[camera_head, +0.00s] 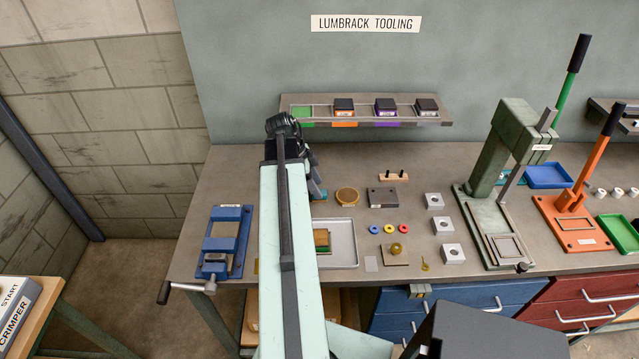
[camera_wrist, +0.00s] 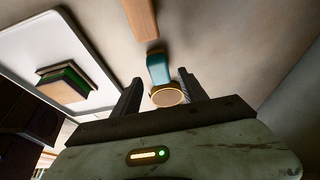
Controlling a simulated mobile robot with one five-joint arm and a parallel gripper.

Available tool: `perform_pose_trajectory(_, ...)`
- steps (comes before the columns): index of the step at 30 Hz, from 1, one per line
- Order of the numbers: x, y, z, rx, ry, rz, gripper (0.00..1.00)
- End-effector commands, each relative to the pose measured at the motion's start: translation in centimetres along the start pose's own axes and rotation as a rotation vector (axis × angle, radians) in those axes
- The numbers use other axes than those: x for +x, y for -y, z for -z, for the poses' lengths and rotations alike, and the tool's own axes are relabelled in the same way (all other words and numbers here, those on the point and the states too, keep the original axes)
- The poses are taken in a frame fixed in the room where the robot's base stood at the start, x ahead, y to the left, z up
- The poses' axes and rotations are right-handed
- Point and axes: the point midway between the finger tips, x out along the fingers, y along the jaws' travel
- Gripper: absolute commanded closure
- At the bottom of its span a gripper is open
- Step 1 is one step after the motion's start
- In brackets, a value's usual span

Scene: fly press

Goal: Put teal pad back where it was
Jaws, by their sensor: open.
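A teal piece (camera_wrist: 158,68) with a round, tan, gold-rimmed end lies between and just beyond my fingertips in the wrist view. I cannot tell whether it is the teal pad itself. My gripper (camera_wrist: 160,77) is open, with a finger on each side of it and a visible gap. In the head view a small teal part (camera_head: 318,191) shows beside my arm, which hides most of that spot. The back shelf (camera_head: 300,98) holds orange, purple and grey places with dark blocks; the green place (camera_head: 301,113) at its left end looks empty.
A pale tray (camera_head: 343,233) with a green and brown block (camera_head: 321,239) lies close by. A round brass piece (camera_head: 347,195), a dark block (camera_head: 382,197) and a blue vise (camera_head: 226,240) stand around. A green press (camera_head: 497,160) stands to the right.

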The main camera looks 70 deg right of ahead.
Motion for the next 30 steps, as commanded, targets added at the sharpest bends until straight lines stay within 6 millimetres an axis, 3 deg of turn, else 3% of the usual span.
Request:
perform_pose_trajectory(1, -2.3, 0.0, 0.4, -0.001, 0.0, 0.001, 0.5)
perform_pose_trajectory(9, -7.9, 0.0, 0.3, -0.001, 0.0, 0.001, 0.5)
perform_pose_trajectory(23, -8.5, -0.1, -0.6, -0.02, 0.003, 0.004, 0.5)
perform_pose_trajectory(26, -10.1, -0.8, -4.8, -0.183, 0.024, 0.031, 0.5)
perform_pose_trajectory(29, -13.2, -3.5, -13.3, -0.54, 0.064, 0.091, 0.5)
perform_pose_trajectory(30, -14.6, -5.2, -17.3, -0.718, 0.08, 0.122, 0.5)
